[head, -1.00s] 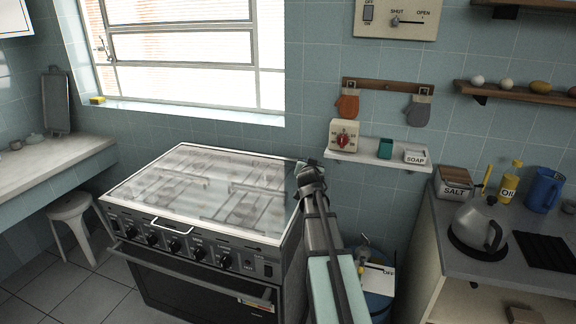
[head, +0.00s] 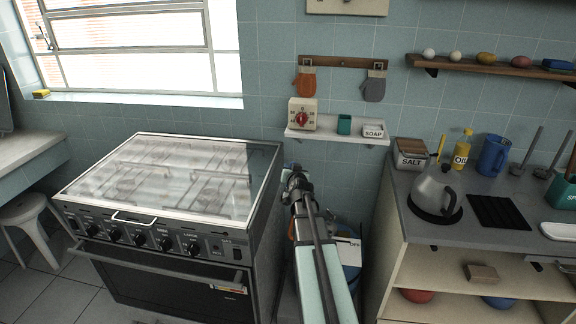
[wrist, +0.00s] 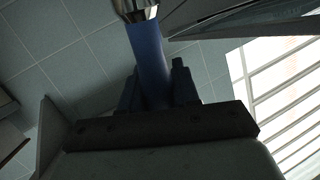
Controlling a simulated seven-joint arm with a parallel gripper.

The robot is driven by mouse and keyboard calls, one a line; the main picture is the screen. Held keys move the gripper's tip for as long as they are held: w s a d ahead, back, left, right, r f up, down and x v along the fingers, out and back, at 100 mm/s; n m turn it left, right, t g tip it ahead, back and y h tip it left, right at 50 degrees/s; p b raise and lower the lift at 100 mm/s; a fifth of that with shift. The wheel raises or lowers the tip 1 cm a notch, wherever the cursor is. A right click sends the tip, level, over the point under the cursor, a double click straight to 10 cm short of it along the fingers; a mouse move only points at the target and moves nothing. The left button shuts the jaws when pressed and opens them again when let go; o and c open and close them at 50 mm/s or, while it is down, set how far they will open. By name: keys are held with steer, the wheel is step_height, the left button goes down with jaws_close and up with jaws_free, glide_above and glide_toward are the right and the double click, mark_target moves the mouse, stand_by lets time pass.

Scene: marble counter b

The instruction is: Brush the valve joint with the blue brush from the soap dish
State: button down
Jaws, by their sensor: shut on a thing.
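My gripper (wrist: 156,88) is shut on the blue brush (wrist: 150,55), seen in the wrist view. Its blue handle stands between the fingers and a shiny metal band shows at the top edge; its bristles are out of view. In the head view my gripper (head: 292,175) is beside the stove's right side, and the brush cannot be made out there. The white soap dish (head: 373,131), marked SOAP, sits on the small wall shelf. A blue cylinder (head: 351,277) with an OFF label (head: 349,243) stands low behind my arm. The valve joint is hidden or too small to tell.
The glass-topped stove (head: 170,180) stands close on the left of my gripper. A counter with a kettle (head: 435,190) stands at the right.

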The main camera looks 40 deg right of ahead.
steer(key=s+d+f+n+t+y, duration=0.1)
steer(key=s+d+f+n+y, duration=0.2)
steer(key=f, duration=1)
steer(key=shift+s+n+t+y, duration=0.3)
steer(key=shift+s+n+y, duration=0.8)
steer(key=shift+s+y, duration=1.1)
steer(key=shift+s+r+h, duration=0.15)
steer(key=shift+s+h, duration=0.25)
